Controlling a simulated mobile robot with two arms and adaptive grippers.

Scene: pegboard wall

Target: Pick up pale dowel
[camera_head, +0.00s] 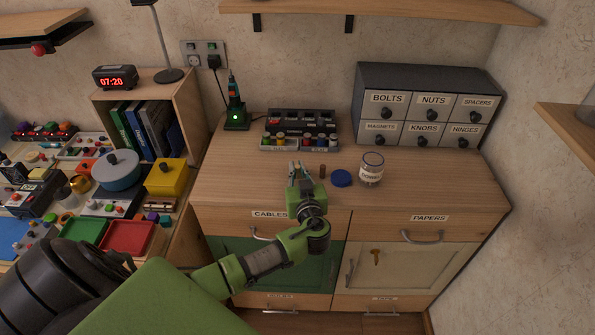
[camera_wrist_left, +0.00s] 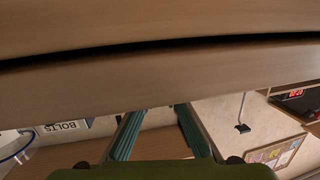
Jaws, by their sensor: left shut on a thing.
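My left gripper (camera_head: 299,173) reaches in over the front part of the wooden desk top, its fingers pointing toward the back. It is shut on the pale dowel (camera_head: 298,168), which shows only as a small light sliver between the fingers. The fingers hide most of it. In the left wrist view the two teal fingers (camera_wrist_left: 158,130) stand apart, and the dowel cannot be made out there. My right gripper is not in view.
A brown dowel (camera_head: 322,171) stands just right of the gripper. Further right are a blue lid (camera_head: 342,178) and a labelled jar (camera_head: 371,168). Behind are a dark rack (camera_head: 300,128) and a drawer cabinet (camera_head: 428,78). The desk's right part is clear.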

